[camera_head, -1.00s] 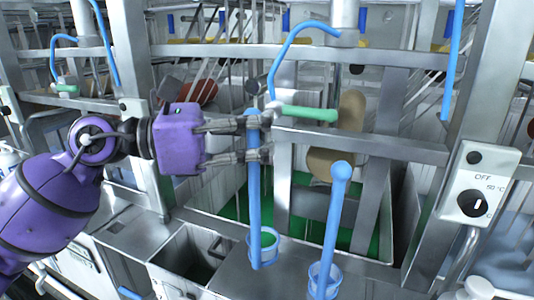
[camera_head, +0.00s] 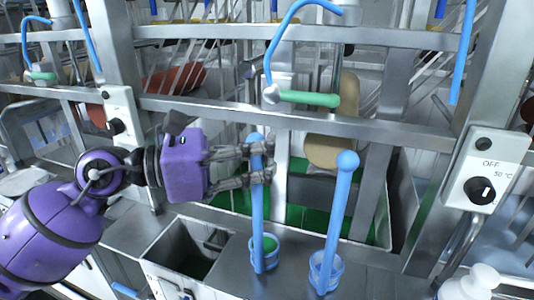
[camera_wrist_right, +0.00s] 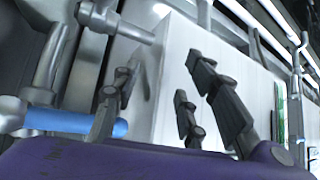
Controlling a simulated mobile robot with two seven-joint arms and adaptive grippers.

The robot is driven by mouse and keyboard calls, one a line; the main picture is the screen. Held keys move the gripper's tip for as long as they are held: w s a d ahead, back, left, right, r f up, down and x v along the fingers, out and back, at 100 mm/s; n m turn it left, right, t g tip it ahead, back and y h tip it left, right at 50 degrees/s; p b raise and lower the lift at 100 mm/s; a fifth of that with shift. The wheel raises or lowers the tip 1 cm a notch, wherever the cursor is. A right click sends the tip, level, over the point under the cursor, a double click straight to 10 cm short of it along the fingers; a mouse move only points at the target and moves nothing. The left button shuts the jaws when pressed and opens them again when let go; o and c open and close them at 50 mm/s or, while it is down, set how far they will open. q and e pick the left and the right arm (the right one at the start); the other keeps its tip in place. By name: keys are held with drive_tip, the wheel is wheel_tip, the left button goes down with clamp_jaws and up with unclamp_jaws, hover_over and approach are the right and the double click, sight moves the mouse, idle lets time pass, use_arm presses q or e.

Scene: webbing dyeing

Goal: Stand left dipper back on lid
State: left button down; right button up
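The left dipper (camera_head: 258,215) is a blue rod with a cup (camera_head: 264,255) at its foot and stands nearly upright. My left gripper (camera_head: 268,163) is shut on the upper part of its rod, below the rounded top. The cup is at the grey metal lid (camera_head: 232,272); I cannot tell whether it touches. A second blue dipper (camera_head: 340,205) stands to the right, apart from the first and tilted slightly. My right gripper (camera_wrist_right: 160,85) shows only in the right wrist view, with its fingers apart and nothing between them.
An open metal bin (camera_head: 175,250) lies left of the lid. Metal rails (camera_head: 300,121) cross behind the dippers, with a blue hose and green handle (camera_head: 305,98) above. A control box (camera_head: 483,180) is at right. A white bottle (camera_head: 470,285) stands at lower right.

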use_arm(q)
drive_tip(key=shift+f, duration=0.25)
drive_tip(key=c, duration=2.2)
unclamp_jaws()
drive_tip(key=shift+w+a, duration=0.1)
drive_tip(key=o, duration=0.5)
drive_tip(key=shift+a, duration=0.1)
drive_tip(key=shift+o, duration=0.2)
use_arm(e)
drive_tip(key=shift+s+d+f, duration=0.3)
drive_tip(key=shift+d, duration=0.1)
use_arm(q)
drive_tip(key=b+v, duration=0.2)
drive_tip(key=v, duration=1)
drive_tip(key=shift+r+b, duration=0.25)
drive_tip(key=shift+b, duration=0.15)
use_arm(e)
drive_tip(key=shift+s+d+f+g, duration=0.15)
drive_tip(key=shift+s+f, duration=0.1)
drive_tip(key=shift+f, duration=0.4)
drive_tip(key=shift+s+f+g, duration=0.15)
drive_tip(key=shift+s+f, duration=0.1)
drive_tip(key=shift+f, duration=0.35)
